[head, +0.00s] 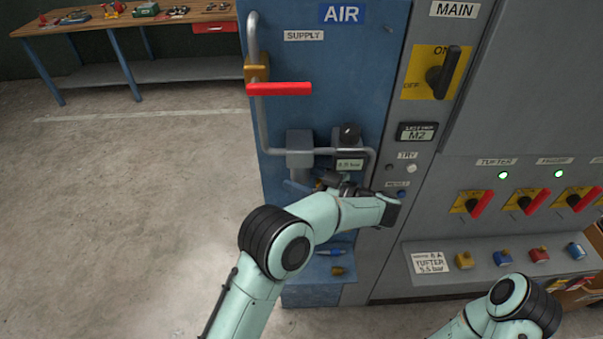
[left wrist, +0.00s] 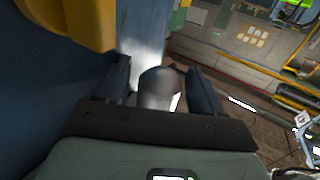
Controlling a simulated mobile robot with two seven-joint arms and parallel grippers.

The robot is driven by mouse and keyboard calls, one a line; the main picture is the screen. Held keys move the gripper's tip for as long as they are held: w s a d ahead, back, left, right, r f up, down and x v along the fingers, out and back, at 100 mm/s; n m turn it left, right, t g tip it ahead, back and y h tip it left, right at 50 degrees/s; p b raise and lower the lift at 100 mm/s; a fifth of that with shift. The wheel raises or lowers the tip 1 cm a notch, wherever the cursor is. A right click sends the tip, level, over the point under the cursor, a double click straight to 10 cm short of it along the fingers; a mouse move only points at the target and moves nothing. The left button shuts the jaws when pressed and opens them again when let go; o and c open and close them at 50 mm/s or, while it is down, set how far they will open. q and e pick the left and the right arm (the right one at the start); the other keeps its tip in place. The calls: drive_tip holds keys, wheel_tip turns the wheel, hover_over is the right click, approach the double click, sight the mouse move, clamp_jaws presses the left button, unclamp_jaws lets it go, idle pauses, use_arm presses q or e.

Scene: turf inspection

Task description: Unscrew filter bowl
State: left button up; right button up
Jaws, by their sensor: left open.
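A grey filter head block (head: 300,150) sits on the pipe of the blue AIR panel, left of a regulator (head: 349,140) with a black knob and a small display. My left gripper (head: 308,186) is just below this block, its arm crossing in front of the panel. In the left wrist view a shiny grey cylinder, apparently the filter bowl (left wrist: 160,88), stands between the two dark blue fingers of the left gripper (left wrist: 164,80). The fingers are open, with gaps visible beside the bowl. My right gripper is out of view.
A red-handled supply valve (head: 279,89) sticks out above the filter block. A small blue ledge (head: 318,270) below holds blue and brass fittings. Red switches (head: 481,203) line the grey cabinet at right. A workbench (head: 130,24) stands far left; the floor between is clear.

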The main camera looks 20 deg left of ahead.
use_arm(q)
drive_tip(key=g, duration=0.1)
drive_tip(key=n+g, duration=0.2)
drive_tip(key=shift+w+a+g+y, duration=0.2)
drive_tip(key=shift+a+g+y, duration=0.1)
drive_tip(key=shift+g, duration=0.1)
drive_tip(key=shift+n+g, duration=0.3)
drive_tip(key=shift+n, duration=0.1)
drive_tip(key=shift+s+a, duration=0.1)
drive_tip(key=shift+a, duration=0.05)
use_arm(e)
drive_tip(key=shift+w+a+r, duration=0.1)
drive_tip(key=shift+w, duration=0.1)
use_arm(q)
drive_tip(key=shift+r, duration=0.15)
